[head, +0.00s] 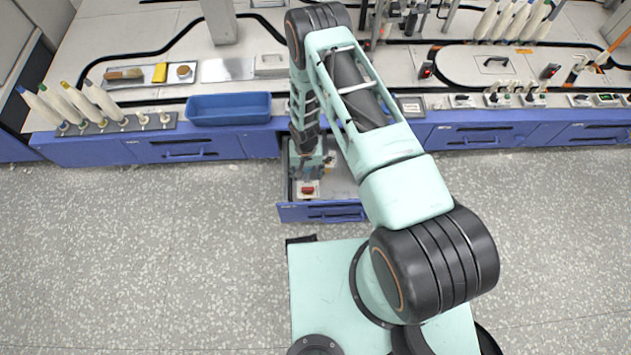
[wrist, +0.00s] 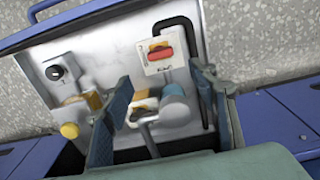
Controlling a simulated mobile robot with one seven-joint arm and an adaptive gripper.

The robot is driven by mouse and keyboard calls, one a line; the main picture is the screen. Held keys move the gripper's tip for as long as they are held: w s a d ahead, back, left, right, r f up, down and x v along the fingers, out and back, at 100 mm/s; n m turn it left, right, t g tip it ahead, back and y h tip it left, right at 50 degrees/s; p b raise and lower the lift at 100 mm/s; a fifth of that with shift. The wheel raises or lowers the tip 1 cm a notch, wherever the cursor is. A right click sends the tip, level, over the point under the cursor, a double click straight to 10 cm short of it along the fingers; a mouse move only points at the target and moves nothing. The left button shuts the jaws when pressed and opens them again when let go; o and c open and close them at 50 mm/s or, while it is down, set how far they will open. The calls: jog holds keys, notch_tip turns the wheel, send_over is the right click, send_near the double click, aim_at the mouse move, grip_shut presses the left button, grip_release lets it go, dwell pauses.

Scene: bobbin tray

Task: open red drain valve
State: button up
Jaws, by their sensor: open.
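The red valve handle (wrist: 160,52) sits on a white plate with small markings at the upper middle of the wrist view. In the head view, a small red part (head: 307,189) shows inside the open blue drawer (head: 322,213). My gripper (wrist: 163,88) is open and empty, reaching into the drawer. Its two fingers stand apart, just short of the white plate in the wrist view. In the head view my gripper (head: 308,168) is small and partly hidden by my arm.
A yellow knob (wrist: 69,131) and a black round knob (wrist: 55,72) lie left of the fingers in the drawer. A black bent pipe (wrist: 190,50) runs at the right. A blue tray (head: 228,109) stands on the counter. The floor beside the drawer is clear.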

aim_at(308, 188)
notch_tip(308, 188, down, 11)
jog(key=b, duration=0.3)
jog(key=shift+r, duration=0.15)
jog(key=shift+c, duration=0.7)
